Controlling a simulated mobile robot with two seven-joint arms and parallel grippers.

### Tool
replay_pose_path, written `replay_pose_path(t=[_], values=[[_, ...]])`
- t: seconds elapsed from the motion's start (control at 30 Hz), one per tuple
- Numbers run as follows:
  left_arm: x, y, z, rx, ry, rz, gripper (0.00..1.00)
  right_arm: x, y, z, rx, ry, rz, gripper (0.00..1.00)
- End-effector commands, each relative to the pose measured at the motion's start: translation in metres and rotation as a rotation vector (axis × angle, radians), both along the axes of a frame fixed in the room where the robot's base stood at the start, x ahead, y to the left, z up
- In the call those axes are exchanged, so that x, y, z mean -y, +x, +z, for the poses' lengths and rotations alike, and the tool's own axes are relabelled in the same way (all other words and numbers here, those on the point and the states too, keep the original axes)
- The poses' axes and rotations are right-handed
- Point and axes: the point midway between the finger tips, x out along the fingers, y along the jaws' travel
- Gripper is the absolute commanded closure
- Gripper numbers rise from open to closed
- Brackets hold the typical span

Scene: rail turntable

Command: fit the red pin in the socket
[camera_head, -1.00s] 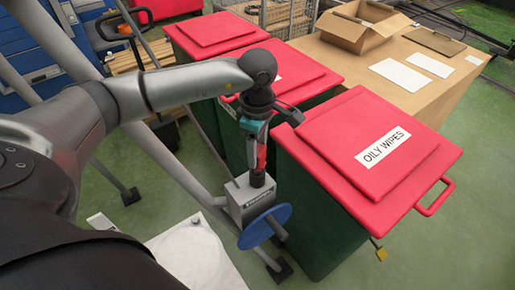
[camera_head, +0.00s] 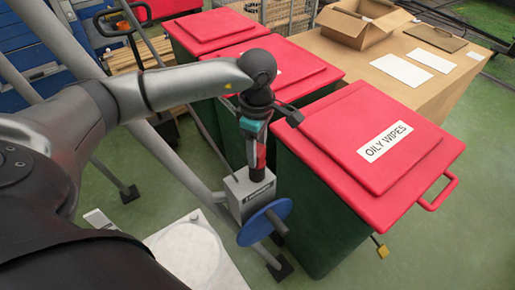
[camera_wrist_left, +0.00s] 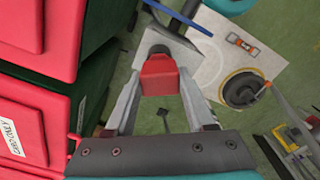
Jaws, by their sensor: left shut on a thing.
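My left gripper (camera_head: 260,152) is shut on the red pin (camera_head: 261,158), which hangs roughly upright over the grey box (camera_head: 250,194) with a blue wheel (camera_head: 264,222) on its side. A dark part below the red one meets the top of the box. The socket's opening is hidden, so I cannot tell how deep the pin sits. In the left wrist view, the red pin (camera_wrist_left: 159,76) shows between the two fingers, with the grey box (camera_wrist_left: 181,50) behind it. My right gripper is not in view.
A red-lidded green bin (camera_head: 370,138) stands close to the right of the box, with more bins behind. Grey slanted bars (camera_head: 176,160) run on the left. A white plate (camera_head: 190,250) lies at the front. A cardboard box (camera_head: 360,22) rests on a table at back right.

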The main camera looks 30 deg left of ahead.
Motion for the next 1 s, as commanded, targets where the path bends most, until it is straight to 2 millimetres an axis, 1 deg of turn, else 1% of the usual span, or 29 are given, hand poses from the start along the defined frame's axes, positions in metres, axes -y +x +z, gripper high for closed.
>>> replay_pose_path(t=[0.23, 0.27, 0.53, 0.57, 0.87, 1.0], values=[[0.0018, -0.0007, -0.0069, -0.001, -0.004, -0.003, 1.0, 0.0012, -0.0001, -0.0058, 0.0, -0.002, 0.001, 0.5], [0.0019, -0.0006, -0.0065, -0.002, -0.004, -0.003, 0.43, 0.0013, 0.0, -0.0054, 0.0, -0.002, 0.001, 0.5], [0.0015, -0.0005, -0.006, -0.002, -0.003, -0.002, 0.13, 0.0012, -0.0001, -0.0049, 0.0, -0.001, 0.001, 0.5], [0.0014, -0.0005, -0.006, -0.002, -0.002, -0.002, 0.11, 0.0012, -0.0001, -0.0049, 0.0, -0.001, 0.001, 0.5], [0.0007, -0.0005, -0.0051, -0.002, -0.001, -0.001, 0.11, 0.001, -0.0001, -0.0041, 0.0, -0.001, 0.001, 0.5], [-0.0007, 0.0005, 0.0017, 0.0, -0.001, 0.001, 0.11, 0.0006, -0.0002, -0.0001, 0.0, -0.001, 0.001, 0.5]])
